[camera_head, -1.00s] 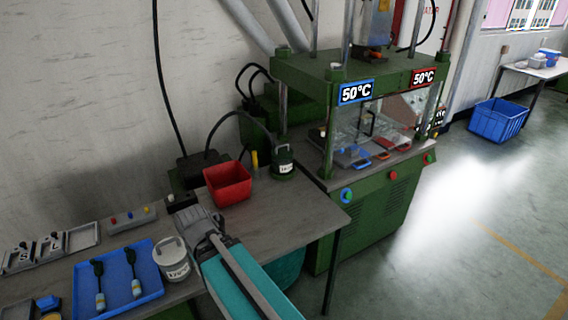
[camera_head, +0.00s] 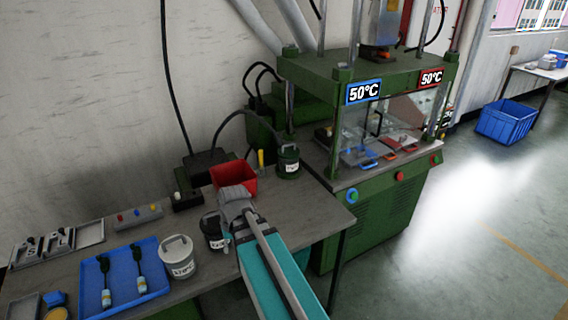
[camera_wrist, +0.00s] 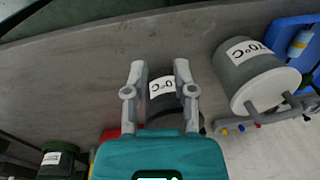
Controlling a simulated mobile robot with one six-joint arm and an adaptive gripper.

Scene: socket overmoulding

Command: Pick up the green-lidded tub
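The green-lidded tub (camera_head: 288,164) is dark green with a white label. It stands at the back of the bench, right of the red bin, and shows at the lower left of the wrist view (camera_wrist: 60,160). My gripper (camera_wrist: 160,68) is open, with its two grey fingers spread. A black tub with a white label (camera_wrist: 162,88) shows between the fingers in the wrist view; I cannot tell whether they touch it. In the head view this black tub (camera_head: 211,231) is partly hidden by my gripper (camera_head: 236,194). The green-lidded tub is well apart from my gripper.
A grey-white tub (camera_head: 178,259) stands left of the black tub. A blue tray (camera_head: 120,295) with two tools lies further left. The red bin (camera_head: 233,178) is behind my gripper. The press (camera_head: 375,190) stands at the right. The bench's right part is clear.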

